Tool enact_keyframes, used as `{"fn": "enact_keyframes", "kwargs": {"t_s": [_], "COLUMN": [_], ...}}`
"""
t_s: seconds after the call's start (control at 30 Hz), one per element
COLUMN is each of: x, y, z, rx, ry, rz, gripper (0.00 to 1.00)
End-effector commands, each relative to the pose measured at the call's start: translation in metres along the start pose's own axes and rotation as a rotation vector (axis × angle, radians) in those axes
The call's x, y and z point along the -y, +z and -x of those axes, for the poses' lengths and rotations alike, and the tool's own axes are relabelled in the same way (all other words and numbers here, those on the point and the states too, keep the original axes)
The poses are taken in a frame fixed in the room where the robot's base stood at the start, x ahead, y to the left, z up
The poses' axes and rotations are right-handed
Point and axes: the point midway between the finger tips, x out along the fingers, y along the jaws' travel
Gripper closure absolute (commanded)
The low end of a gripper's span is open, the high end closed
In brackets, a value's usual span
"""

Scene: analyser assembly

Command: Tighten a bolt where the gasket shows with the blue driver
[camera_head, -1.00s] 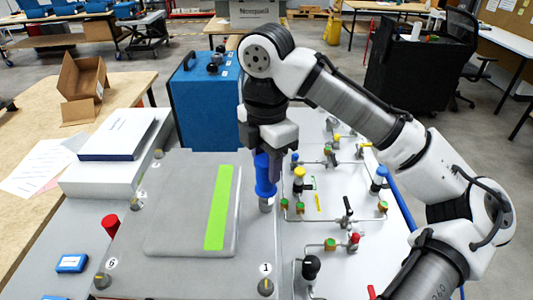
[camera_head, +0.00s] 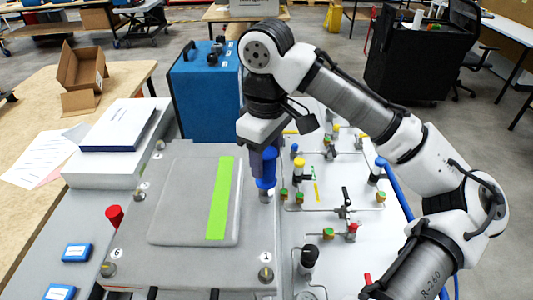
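My gripper (camera_head: 264,152) is shut on the blue driver (camera_head: 267,182), which stands upright, its upper part partly hidden by the fingers. The driver's grey lower end (camera_head: 265,197) is at the right edge of the grey housing (camera_head: 192,260), beside the raised cover with a green stripe (camera_head: 220,198). It hides whatever bolt is beneath it. Bolt 1 (camera_head: 266,274) is at the near right corner and bolt 6 (camera_head: 108,269) at the near left. Further bolts (camera_head: 138,195) (camera_head: 159,147) are along the left edge. I cannot make out the gasket.
Right of the housing is a white panel (camera_head: 318,220) with thin pipes, valves and coloured fittings. A blue case (camera_head: 203,95) stands behind. White boxes (camera_head: 120,135), a red knob (camera_head: 114,216) and small blue boxes (camera_head: 77,252) are on the left.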

Motion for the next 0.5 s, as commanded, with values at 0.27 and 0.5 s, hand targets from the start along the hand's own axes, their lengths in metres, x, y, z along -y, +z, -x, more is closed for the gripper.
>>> {"fn": "enact_keyframes", "kwargs": {"t_s": [0.27, 0.5], "x": [-0.0001, -0.0003], "y": [0.0003, -0.0003], "z": [-0.0004, -0.0005], "rx": [0.002, 0.003], "ry": [0.000, 0.000], "rz": [0.002, 0.003], "gripper": [0.49, 0.49]}}
